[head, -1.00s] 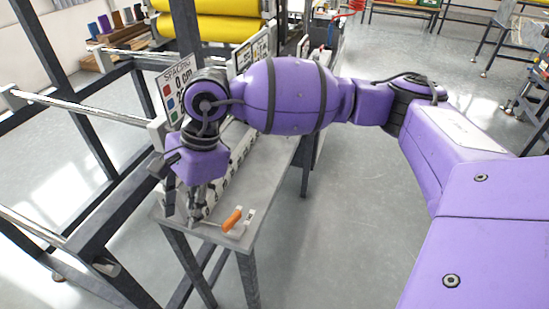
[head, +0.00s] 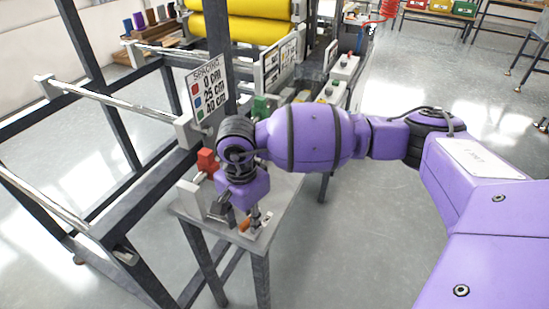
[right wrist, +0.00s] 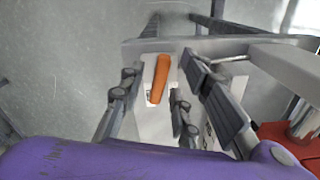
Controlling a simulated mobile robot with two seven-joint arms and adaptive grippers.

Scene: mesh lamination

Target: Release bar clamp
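The bar clamp's orange handle (head: 244,225) is at the near end of the narrow grey table, on a small light base. In the right wrist view the orange handle (right wrist: 158,80) lies lengthwise between the fingers of my right gripper (right wrist: 152,95). These fingers stand apart, with gaps at the handle's sides, so the gripper looks open. In the head view my right gripper (head: 240,212) points down just above and beside the handle, partly hiding it. Whether a finger touches the handle is unclear. My left gripper is not in view.
A red block (head: 207,160) and a pale block (head: 189,197) stand at the table's left side. The spacing sign (head: 210,90) rises behind. A dark metal frame with chrome rollers (head: 120,103) is to the left. The floor right of the table is open.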

